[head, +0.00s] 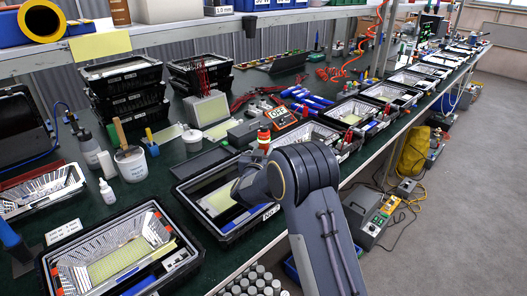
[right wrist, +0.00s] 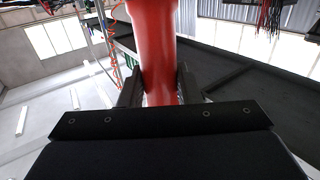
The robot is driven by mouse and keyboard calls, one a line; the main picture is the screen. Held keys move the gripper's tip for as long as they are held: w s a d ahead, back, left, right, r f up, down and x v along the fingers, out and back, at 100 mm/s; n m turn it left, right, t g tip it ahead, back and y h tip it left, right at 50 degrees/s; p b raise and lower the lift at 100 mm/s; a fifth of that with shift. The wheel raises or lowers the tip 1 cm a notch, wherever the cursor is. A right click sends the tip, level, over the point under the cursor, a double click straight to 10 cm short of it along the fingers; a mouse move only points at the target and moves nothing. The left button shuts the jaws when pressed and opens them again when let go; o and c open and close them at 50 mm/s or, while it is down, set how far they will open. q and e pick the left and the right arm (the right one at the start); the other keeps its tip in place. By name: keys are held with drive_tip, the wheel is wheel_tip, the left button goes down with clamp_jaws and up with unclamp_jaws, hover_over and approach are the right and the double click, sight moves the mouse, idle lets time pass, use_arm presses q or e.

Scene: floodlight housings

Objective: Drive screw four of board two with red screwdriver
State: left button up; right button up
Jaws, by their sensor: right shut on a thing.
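My right gripper (right wrist: 158,88) is shut on the red screwdriver (right wrist: 153,40), with one dark finger on each side of its thick red handle. Its tip does not show. In the head view my right arm reaches in from the bottom, its wrist over a black floodlight housing (head: 183,194) with a pale yellow board (head: 216,203) inside. The arm covers the right part of this housing, so its screws there are hidden. Another open housing (head: 62,277) with a yellow board (head: 118,262) lies at the front left. I cannot read which board is number two. My left gripper is not in view.
Stacked black housings (head: 124,100) stand behind on the green bench. A white tub (head: 131,165) with a brush and a small white bottle (head: 108,191) stand at the left. More housings line the bench to the far right. Several grey cylinders (head: 252,283) stand below the front edge.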

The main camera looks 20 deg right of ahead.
drive_tip(key=shift+f+b, duration=0.45)
drive_tip(key=shift+f, duration=0.05)
idle(0.7)
drive_tip(key=shift+s+a+f+b, duration=0.1)
drive_tip(key=shift+f+b, duration=0.25)
drive_tip(key=shift+f, duration=0.25)
idle(1.4)
drive_tip(key=shift+r, duration=0.1)
